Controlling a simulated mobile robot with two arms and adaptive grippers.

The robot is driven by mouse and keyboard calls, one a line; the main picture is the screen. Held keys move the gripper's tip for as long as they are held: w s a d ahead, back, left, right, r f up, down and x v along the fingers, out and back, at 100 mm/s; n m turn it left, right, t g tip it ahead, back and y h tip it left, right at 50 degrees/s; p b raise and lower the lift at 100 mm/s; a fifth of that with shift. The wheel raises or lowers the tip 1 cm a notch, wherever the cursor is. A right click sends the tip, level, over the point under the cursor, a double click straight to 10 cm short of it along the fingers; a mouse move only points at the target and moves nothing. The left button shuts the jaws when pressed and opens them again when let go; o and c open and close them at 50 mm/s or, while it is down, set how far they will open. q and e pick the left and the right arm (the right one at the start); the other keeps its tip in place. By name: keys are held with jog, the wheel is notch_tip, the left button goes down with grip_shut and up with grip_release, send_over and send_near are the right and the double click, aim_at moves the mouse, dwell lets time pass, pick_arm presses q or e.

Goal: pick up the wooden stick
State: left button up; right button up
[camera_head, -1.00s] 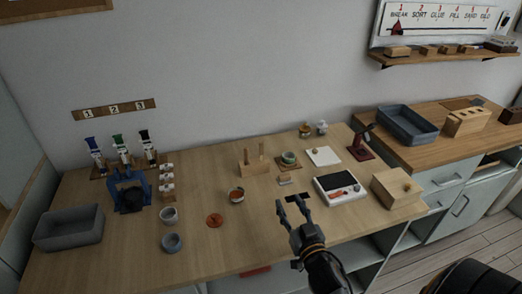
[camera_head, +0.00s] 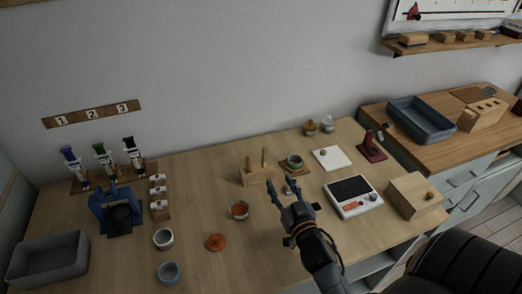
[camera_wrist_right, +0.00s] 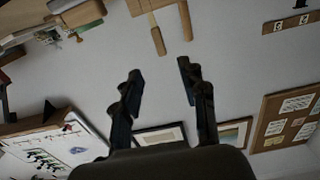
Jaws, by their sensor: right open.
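Two wooden sticks stand upright in a small wooden block (camera_head: 257,177) at the middle back of the table: a left stick (camera_head: 248,163) and a right stick (camera_head: 264,158). I cannot tell which one the task means. In the wrist view, which is upside down, the sticks (camera_wrist_right: 157,38) (camera_wrist_right: 186,22) hang from the block (camera_wrist_right: 146,6) beyond my fingers. My right gripper (camera_head: 283,186) is open and empty, in front of and slightly right of the block, apart from the sticks. Its spread fingers (camera_wrist_right: 159,70) also show in the wrist view. My left gripper is not in view.
A cup with orange contents (camera_head: 238,210) and an orange disc (camera_head: 215,242) lie left of my right gripper. A green-rimmed bowl (camera_head: 294,162) stands just behind it. A scale (camera_head: 352,196) and a wooden box (camera_head: 416,195) are to the right.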

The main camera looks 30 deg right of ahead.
aim_at(266, 153)
jog(key=p+x, duration=0.1)
jog(key=x, duration=0.7)
jog(key=shift+w+r, duration=0.1)
jog(key=shift+w, duration=0.05)
jog(key=shift+w+d+r+p, duration=0.1)
jog(key=shift+w+r+p, duration=0.15)
jog(key=shift+w, duration=0.2)
jog(key=p+x, duration=0.1)
jog(key=x, duration=0.2)
jog(key=shift+w+d+r, duration=0.15)
jog(key=shift+w+r, duration=0.05)
jog(key=shift+w, duration=0.1)
jog(key=shift+w+d+f, duration=0.1)
jog(key=shift+w, duration=0.4)
grip_shut()
